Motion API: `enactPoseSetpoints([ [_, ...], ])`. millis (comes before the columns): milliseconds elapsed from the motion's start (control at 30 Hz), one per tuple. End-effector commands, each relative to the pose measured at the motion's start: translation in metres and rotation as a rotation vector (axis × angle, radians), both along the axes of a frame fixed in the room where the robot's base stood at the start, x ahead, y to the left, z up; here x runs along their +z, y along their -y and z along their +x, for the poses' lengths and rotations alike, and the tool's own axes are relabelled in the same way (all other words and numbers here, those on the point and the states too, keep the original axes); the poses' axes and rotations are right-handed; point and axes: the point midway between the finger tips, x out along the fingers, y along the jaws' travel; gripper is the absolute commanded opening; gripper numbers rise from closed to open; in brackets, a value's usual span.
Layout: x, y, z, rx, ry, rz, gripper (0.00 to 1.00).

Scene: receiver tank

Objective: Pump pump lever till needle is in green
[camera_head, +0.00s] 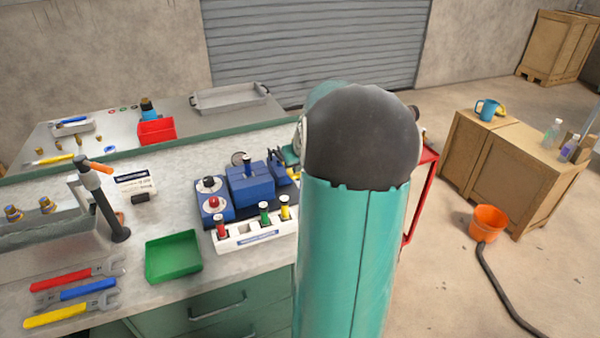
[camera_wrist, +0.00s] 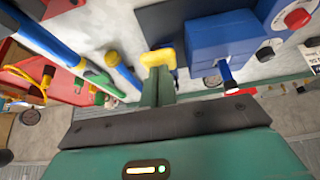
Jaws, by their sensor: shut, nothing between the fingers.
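My gripper (camera_wrist: 158,88) shows in the wrist view as two dark green fingers, closed together, with nothing seen between them. A yellow piece (camera_wrist: 158,57) lies at or just beyond the fingertips; I cannot tell whether they touch. A blue box (camera_wrist: 226,40) stands to the right of it. In the head view this blue box (camera_head: 250,184) is on the bench, left of my arm, which hides my gripper and the bench behind it. I cannot identify the pump lever for certain. No gauge needle or green band is readable in either view.
A white block with red, green and yellow knobs (camera_head: 250,236) stands before the blue box. An orange bucket (camera_head: 487,223) with a hose is on the floor.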

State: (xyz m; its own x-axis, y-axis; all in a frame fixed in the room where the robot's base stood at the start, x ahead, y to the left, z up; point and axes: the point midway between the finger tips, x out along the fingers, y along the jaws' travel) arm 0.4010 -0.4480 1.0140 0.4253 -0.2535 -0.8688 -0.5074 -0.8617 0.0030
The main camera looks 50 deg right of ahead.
Motion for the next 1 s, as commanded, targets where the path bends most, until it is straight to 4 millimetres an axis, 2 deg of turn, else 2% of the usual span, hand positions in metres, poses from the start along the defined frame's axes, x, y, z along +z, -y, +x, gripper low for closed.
enactPoseSetpoints([
  [33, 0.014, -0.002, 0.005, 0.003, 0.005, -0.008, 0.00],
  [200, 0.045, -0.013, -0.016, -0.001, 0.007, -0.011, 0.00],
  [500, 0.085, -0.032, -0.043, 0.001, 0.009, -0.013, 0.00],
  [1000, 0.092, -0.034, -0.049, 0.002, 0.010, -0.011, 0.00],
])
